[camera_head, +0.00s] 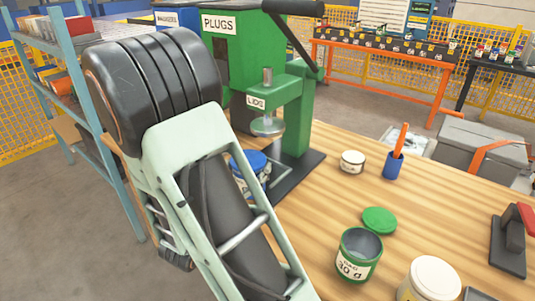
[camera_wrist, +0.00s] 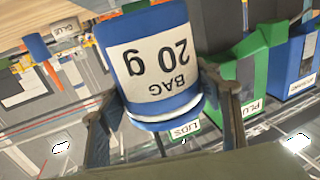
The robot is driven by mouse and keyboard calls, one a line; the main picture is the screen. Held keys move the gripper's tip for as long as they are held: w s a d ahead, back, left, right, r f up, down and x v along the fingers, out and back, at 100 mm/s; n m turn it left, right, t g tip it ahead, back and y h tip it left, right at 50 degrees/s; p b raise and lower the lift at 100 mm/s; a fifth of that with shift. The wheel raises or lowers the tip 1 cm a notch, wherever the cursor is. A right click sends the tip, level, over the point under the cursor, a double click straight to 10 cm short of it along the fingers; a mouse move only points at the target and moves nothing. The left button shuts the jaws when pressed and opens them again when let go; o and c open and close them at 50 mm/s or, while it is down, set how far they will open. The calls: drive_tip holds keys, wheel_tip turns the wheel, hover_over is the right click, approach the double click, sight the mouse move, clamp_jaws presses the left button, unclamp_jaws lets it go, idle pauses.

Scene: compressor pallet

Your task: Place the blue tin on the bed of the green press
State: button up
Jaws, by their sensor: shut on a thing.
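The blue tin (camera_wrist: 155,55), with a white label reading "BAG 20 g", is between the two fingers of my gripper (camera_wrist: 165,105) in the wrist view. My gripper is shut on it. In the head view the tin (camera_head: 250,163) shows only partly behind my arm, with its blue top visible. It is beside the column of the green press (camera_head: 297,125), below and a little left of the round ram plate (camera_head: 267,127). The dark bed (camera_head: 308,163) of the press is partly hidden; I cannot tell whether the tin touches it.
An open green tin (camera_head: 358,262), a green lid (camera_head: 379,220), a small white-lidded tin (camera_head: 352,160), a blue cup (camera_head: 393,166) and a white-lidded jar (camera_head: 432,280) stand on the wooden bench (camera_head: 320,205). The green PLUGS bin (camera_head: 228,65) is behind the press. A blue shelf (camera_head: 85,85) stands left.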

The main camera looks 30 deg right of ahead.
drive_tip(key=x, duration=0.4)
drive_tip(key=f+x, duration=0.1)
drive_tip(key=x, duration=0.7)
drive_tip(key=shift+w+d+f+b, duration=0.2)
drive_tip(key=shift+w+f+b, duration=0.05)
drive_tip(key=shift+b, duration=0.15)
drive_tip(key=shift+f+b, duration=0.65)
drive_tip(key=shift+b, duration=0.1)
drive_tip(key=o, duration=1.3)
drive_tip(key=shift+r, duration=0.15)
drive_tip(key=shift+r+p, duration=0.6)
drive_tip(key=shift+p, duration=0.25)
drive_tip(key=v, duration=1.2)
drive_tip(key=shift+s+f, duration=0.1)
